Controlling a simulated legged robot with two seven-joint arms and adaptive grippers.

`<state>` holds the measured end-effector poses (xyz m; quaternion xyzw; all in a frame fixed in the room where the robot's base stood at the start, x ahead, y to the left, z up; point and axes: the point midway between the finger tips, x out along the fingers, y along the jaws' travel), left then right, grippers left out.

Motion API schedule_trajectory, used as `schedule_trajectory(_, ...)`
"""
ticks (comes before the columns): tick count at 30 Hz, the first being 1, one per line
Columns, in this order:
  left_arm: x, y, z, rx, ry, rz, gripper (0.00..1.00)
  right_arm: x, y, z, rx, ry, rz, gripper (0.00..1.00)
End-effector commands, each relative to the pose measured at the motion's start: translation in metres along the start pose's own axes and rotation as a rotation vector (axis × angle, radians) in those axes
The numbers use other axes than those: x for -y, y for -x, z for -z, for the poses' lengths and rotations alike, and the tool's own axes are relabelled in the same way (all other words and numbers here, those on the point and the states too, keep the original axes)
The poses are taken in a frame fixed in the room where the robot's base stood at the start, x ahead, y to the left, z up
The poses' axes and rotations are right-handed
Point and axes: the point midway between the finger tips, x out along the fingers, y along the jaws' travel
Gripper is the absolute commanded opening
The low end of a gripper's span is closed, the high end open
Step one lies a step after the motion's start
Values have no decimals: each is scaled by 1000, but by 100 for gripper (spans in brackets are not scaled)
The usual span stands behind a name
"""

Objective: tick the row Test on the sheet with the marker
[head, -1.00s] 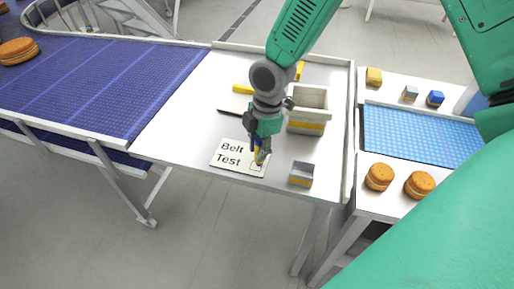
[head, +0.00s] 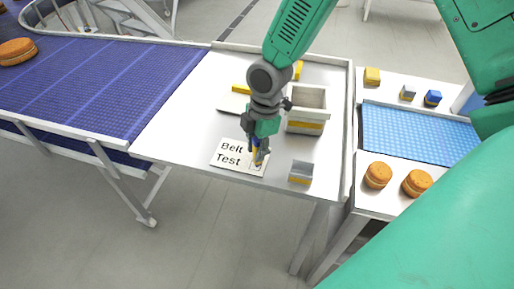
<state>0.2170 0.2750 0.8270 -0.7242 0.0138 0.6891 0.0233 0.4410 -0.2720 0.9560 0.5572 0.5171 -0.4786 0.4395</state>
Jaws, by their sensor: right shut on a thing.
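The sheet (head: 228,165) lies flat on the white table, with the words "Belt" above "Test" at its left. My right gripper (head: 260,151) is over the right part of the sheet, pointing down. It is shut on the marker (head: 255,154), a slim yellow and blue thing mostly hidden by the fingers. The marker's tip is low over the sheet, to the right of the word "Test"; I cannot tell whether it touches. The boxes by the words are mostly hidden by the gripper. My left gripper is not in view.
An open grey bin (head: 306,123) with a yellow band stands right of the gripper. A small grey and yellow holder (head: 300,172) is right of the sheet. A blue conveyor (head: 110,80) lies left. Sandwich rounds (head: 378,175) and a blue mat (head: 420,135) are at the right.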

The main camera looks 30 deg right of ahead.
Motion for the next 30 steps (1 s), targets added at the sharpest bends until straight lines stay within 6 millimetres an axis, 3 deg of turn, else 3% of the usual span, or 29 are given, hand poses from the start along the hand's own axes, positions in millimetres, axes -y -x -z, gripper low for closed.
schedule_trajectory(30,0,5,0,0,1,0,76,0,-1,0,0,1,1,0)
